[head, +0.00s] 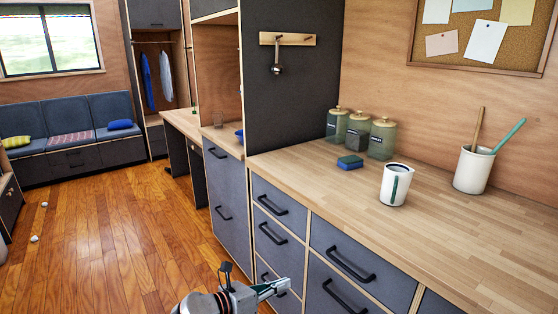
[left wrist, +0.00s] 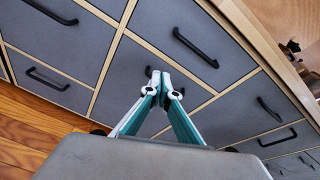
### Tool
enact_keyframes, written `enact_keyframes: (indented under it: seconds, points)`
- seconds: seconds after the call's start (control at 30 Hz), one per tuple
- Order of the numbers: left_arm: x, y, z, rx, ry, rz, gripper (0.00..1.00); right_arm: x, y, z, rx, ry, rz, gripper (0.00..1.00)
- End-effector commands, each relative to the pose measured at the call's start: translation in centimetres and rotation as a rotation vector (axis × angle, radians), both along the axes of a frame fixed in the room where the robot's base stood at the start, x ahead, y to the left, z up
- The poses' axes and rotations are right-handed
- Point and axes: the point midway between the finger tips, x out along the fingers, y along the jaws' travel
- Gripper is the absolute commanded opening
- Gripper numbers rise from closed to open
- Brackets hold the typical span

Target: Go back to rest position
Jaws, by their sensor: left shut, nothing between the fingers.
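My left gripper (head: 272,287) is low in front of the grey drawers (head: 330,247), at the bottom of the head view. In the left wrist view my left gripper (left wrist: 162,84) has its fingers shut with nothing between them. It points at the grey drawer fronts (left wrist: 125,66) with black handles; whether it touches them I cannot tell. My right gripper is not in view.
The wooden floor (head: 110,250) on the left is mostly clear, with small white objects (head: 35,238). A bench (head: 68,166) stands behind.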

Motion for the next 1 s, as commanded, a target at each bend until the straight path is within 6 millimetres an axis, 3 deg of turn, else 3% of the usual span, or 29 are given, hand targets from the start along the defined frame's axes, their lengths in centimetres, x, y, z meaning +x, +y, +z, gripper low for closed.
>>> enact_keyframes:
  seconds: [0.03, 0.17, 0.37, 0.67, 0.8, 1.0]
  points:
    - [-1.7, -0.4, 0.5, -0.111, 0.072, 0.038, 0.00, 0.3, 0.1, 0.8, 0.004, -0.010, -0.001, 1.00]
    - [-4.8, 0.2, 1.1, -0.403, 0.277, 0.163, 0.00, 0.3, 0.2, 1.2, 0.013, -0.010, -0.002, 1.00]
    - [-9.1, 3.8, 0.2, -0.823, 0.607, 0.387, 0.00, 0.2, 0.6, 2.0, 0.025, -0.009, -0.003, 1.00]
    - [-17.8, 12.0, -4.8, -1.401, 1.087, 0.786, 0.00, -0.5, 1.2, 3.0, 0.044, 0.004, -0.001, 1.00]
    - [-23.6, 15.8, -7.7, -1.652, 1.290, 0.992, 0.00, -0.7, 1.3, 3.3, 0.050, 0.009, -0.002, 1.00]
    - [-31.4, 19.4, -10.6, -1.931, 1.498, 1.244, 0.00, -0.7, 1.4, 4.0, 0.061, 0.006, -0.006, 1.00]
